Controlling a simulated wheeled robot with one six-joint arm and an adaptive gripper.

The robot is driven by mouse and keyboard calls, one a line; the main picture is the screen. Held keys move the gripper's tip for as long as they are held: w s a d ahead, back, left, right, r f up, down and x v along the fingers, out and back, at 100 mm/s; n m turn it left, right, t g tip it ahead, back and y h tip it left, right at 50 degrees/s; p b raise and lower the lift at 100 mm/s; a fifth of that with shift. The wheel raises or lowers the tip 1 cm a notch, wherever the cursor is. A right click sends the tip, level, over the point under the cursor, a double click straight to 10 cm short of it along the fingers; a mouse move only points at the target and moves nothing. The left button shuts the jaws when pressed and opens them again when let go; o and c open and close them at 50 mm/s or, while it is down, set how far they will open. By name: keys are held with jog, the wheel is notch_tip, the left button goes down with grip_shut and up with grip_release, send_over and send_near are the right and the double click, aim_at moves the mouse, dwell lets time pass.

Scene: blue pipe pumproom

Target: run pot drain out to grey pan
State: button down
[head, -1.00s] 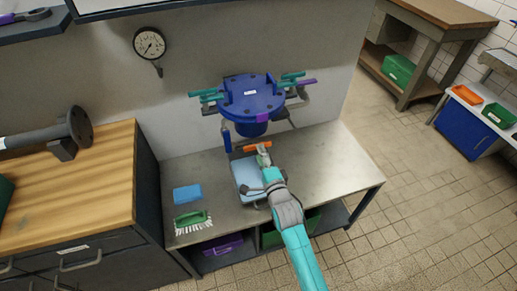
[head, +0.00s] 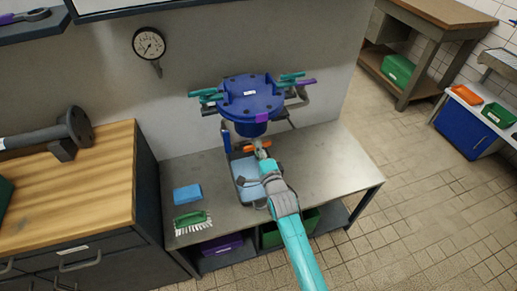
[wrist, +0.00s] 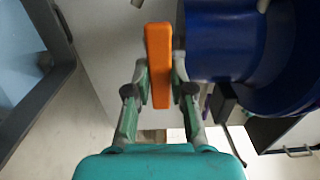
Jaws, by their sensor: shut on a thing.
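A dark blue pot (head: 251,98) with a lid is mounted at the wall above the grey bench; its blue side also shows in the wrist view (wrist: 225,40). An orange handle (head: 264,145) is below the pot's front. In the wrist view the orange handle (wrist: 158,50) stands between my fingers. My gripper (wrist: 160,80) is shut on it; the same gripper (head: 261,151) is small in the head view. The grey pan (head: 239,187) sits on the bench below, partly covered by my arm, with a pale blue inside. Its rim shows in the wrist view (wrist: 50,58). No outflow is clearly visible.
A blue sponge (head: 187,194) and a green brush (head: 191,220) lie on the bench's left. The bench's right side (head: 335,170) is clear. A wooden cabinet (head: 75,195) adjoins on the left. Teal-handled clamps (head: 207,96) stick out from the pot's sides.

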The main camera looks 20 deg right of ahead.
jog(key=shift+n, duration=9)
jog(key=c, duration=1)
grip_release()
